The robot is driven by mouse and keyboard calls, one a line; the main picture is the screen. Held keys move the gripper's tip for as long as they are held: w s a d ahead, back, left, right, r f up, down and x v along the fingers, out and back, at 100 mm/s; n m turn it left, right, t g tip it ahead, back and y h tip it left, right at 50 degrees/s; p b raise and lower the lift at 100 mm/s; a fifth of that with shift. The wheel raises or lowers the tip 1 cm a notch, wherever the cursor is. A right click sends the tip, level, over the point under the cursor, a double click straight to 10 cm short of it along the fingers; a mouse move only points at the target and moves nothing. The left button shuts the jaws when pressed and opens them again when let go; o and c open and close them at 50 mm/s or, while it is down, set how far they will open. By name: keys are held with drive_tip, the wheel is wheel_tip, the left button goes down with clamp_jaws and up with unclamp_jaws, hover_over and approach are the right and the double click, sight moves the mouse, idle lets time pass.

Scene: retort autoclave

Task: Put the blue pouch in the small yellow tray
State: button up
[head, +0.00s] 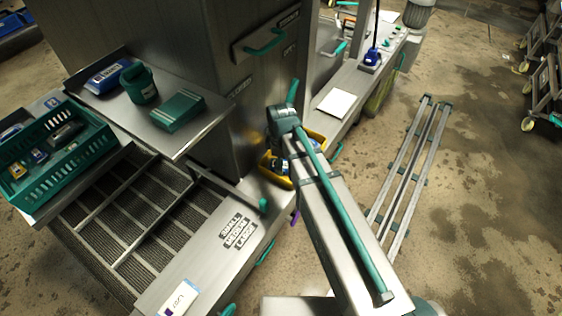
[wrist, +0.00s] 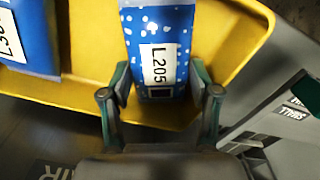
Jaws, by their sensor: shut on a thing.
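The small yellow tray (head: 284,182) sits beside the steel cabinet in the head view, partly hidden by my arm. It fills much of the wrist view (wrist: 85,82). My gripper (wrist: 160,95) is shut on a blue pouch (wrist: 188,38) with white spots and a label reading L205. The pouch lies within the tray's outline, near its front edge; I cannot tell whether it touches the floor of the tray. A second blue pouch (wrist: 38,35) with a white label lies at the tray's left. My arm hides the fingertips in the head view.
A steel shelf at left holds a blue pack (head: 107,75), a green jug (head: 139,83) and a green box (head: 177,110). A green crate (head: 75,165) with several items stands further left. A blue object (head: 372,58) stands on the bench behind.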

drive_tip(key=shift+f, duration=0.1)
drive_tip(key=shift+f, duration=0.1)
drive_tip(key=o, duration=1)
drive_tip(key=shift+r+b, duration=1)
drive_tip(key=shift+r, duration=2.95)
drive_tip(key=shift+d, duration=0.1)
